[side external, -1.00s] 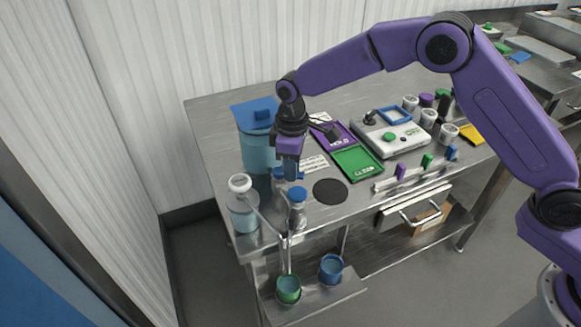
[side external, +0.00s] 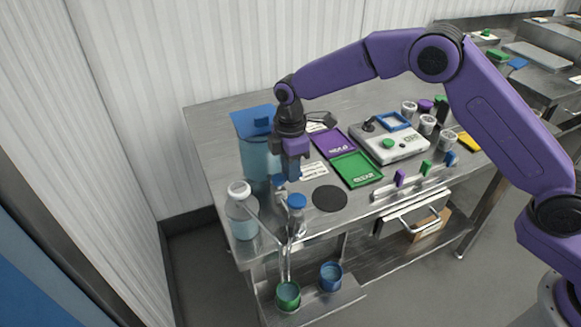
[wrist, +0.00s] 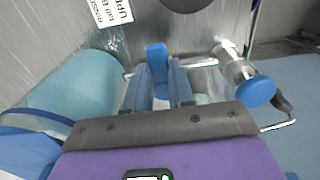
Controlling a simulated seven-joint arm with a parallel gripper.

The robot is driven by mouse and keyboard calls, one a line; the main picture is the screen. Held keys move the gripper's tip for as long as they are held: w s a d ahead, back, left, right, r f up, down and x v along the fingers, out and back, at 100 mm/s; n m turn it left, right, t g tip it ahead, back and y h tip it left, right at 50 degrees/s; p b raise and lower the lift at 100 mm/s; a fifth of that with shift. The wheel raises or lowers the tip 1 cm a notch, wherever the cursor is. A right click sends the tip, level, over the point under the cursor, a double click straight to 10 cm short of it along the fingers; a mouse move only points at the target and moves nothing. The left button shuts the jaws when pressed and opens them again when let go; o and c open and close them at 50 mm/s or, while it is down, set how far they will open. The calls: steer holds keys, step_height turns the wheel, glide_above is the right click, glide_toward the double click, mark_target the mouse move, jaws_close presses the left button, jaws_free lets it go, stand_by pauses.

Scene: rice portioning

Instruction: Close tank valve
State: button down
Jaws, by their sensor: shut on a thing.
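The tank is a translucent teal cylinder (side external: 259,158) with a blue lid, standing at the left end of the steel table. In the wrist view its side (wrist: 75,92) fills the left. My gripper (side external: 291,176) points down just right of the tank. In the wrist view my gripper (wrist: 160,82) has its two blue fingers on either side of a blue valve handle (wrist: 157,58), shut on it. The handle's lower part is hidden between the fingers. The valve body is mostly hidden, so I cannot tell how far it is turned.
Green (side external: 288,296) and blue (side external: 330,276) cups sit on the low shelf. A black disc (side external: 329,198) and coloured trays lie to the right.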

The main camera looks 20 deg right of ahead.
steer(key=shift+w+a+r, duration=0.1)
stand_by(0.3)
steer(key=c, duration=1)
jaws_free()
steer(key=shift+o, duration=0.2)
step_height(320, 180, up, 17)
steer(key=shift+r, duration=0.2)
steer(key=shift+s, duration=0.2)
steer(key=s+d+m, duration=0.1)
steer(key=s+d, duration=0.3)
steer(key=s, duration=0.5)
steer(key=s+d+m, duration=0.2)
steer(key=s+d, duration=0.3)
steer(key=s, duration=0.5)
steer(key=s+d+f+m, duration=0.1)
steer(key=s+d+f, duration=0.2)
steer(key=s+d, duration=0.4)
steer(key=s+d+f+m, duration=0.1)
steer(key=s+d+f, duration=0.2)
steer(key=s+d, duration=0.5)
steer(key=s, duration=0.3)
